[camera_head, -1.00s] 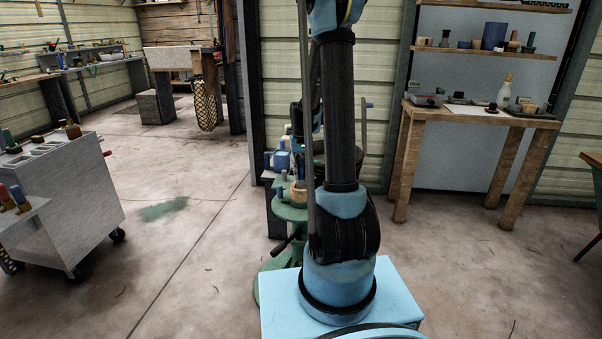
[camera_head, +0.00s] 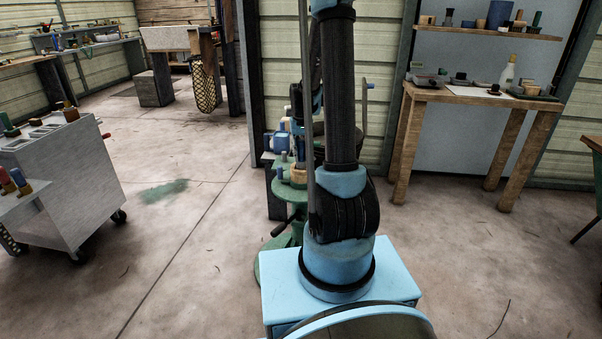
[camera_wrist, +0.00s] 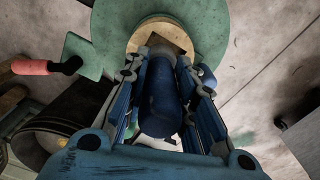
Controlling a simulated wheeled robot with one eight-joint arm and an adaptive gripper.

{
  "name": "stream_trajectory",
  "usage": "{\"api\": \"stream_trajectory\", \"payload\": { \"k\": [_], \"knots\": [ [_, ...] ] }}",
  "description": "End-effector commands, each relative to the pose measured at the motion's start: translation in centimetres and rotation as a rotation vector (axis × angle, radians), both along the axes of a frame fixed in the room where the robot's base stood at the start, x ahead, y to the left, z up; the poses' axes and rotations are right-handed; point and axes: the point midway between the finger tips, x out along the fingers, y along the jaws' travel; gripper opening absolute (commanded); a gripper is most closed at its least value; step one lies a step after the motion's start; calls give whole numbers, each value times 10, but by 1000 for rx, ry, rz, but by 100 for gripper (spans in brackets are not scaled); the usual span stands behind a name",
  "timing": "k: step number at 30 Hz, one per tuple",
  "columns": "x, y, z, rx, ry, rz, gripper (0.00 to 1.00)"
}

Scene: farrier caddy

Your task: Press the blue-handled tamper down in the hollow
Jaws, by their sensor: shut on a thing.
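In the wrist view, the blue-handled tamper (camera_wrist: 160,105) lies between the two fingers of my gripper (camera_wrist: 160,68), which is shut on its handle. The handle points toward the camera. The tamper's lower end is at a pale, tan-rimmed hollow (camera_wrist: 172,32) on a round green stand (camera_wrist: 218,18). The handle hides the tip, so I cannot tell how deep it sits. In the head view, the green stand (camera_head: 291,194) shows beside my arm, with the tan hollow piece (camera_head: 298,175) on top. My arm partly hides this area.
Another blue upright piece (camera_wrist: 206,75) stands close to my right finger in the wrist view. A red-handled thing (camera_wrist: 42,67) sticks out at the left.

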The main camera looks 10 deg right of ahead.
Motion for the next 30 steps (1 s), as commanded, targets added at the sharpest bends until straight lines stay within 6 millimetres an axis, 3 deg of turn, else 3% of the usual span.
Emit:
{"api": "stream_trajectory", "payload": {
  "k": [30],
  "knots": [
    [0,0,-16,0,0,0,0]
  ]
}}
